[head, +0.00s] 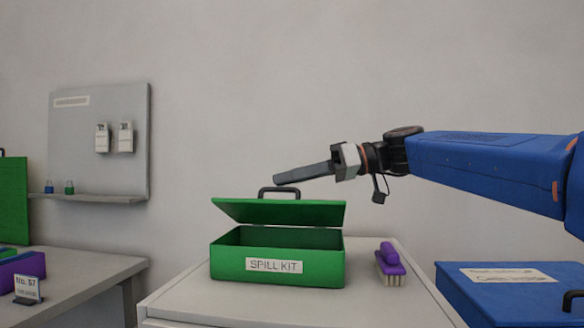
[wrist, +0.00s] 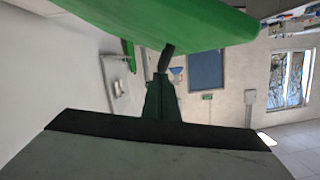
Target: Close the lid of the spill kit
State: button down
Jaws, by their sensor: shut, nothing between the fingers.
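The spill kit (head: 277,262) is a green box with a white "SPILL KIT" label, standing on a grey cabinet top. Its lid (head: 280,212) is raised and tilted partway open, with a dark gap above the box. A black handle (head: 279,190) stands on the lid. My gripper (head: 276,181) is shut and empty, its fingers just above and behind the handle in the head view. In the wrist view, the fingers (wrist: 163,85) point at the dark handle (wrist: 167,56) beneath the green lid (wrist: 190,20). I cannot tell whether they touch.
A purple brush (head: 390,262) lies right of the box on the cabinet top (head: 375,305). A blue box (head: 500,290) with a black handle stands farther right. A bench (head: 85,268) with a purple item (head: 20,272) is at left. The air above the lid's left is free.

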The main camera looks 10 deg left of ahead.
aim_at(286, 200)
jog(key=s+f+n, duration=0.1)
jog(key=s+f, duration=0.1)
jog(key=s+f+n+t, duration=0.1)
jog(key=f+n, duration=0.1)
jog(key=shift+s+f, duration=0.3)
jog(key=shift+s, duration=0.1)
jog(key=shift+s+f, duration=0.25)
jog(key=shift+f, duration=0.3)
jog(key=shift+s+f, duration=0.2)
jog(key=shift+f, duration=0.5)
jog(key=shift+a, duration=0.1)
